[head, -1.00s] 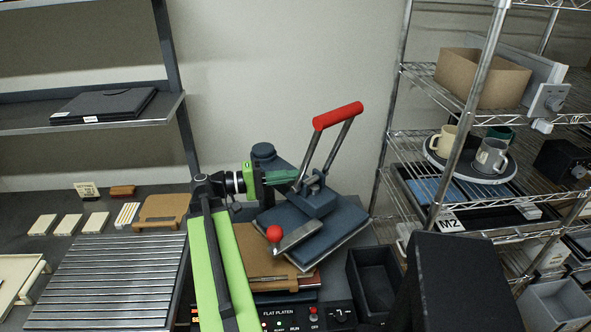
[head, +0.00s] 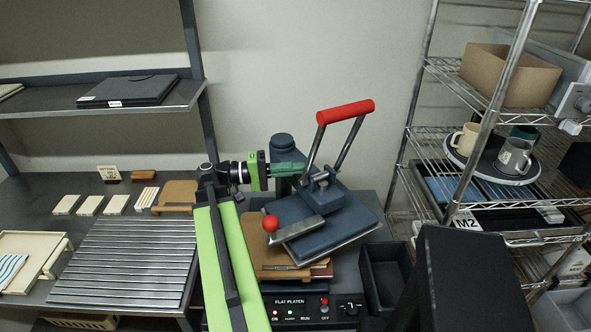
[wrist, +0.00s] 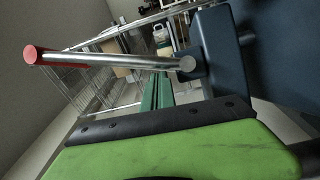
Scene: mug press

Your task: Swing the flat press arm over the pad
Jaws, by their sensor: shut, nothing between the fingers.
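The flat press arm has a dark blue upper platen (head: 335,222), a red-gripped lever handle (head: 345,111) and a small red knob (head: 271,224) at its near left corner. It stands skewed to the right and partly covers the tan pad area (head: 255,241) on the press base. My gripper (head: 288,168) has green fingers, shut and empty, at the left of the lever's lower end, near the round post (head: 282,143). In the wrist view the fingers (wrist: 157,92) show beside the lever's bar (wrist: 110,60) and its blue mount. I cannot tell whether they touch.
A control panel (head: 305,305) marked FLAT PLATEN fronts the press. A slatted rack (head: 130,262) lies left, with tiles behind it. A dark open bin (head: 385,275) and a black box (head: 462,275) stand right. A wire shelf (head: 500,215) with mugs is at far right.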

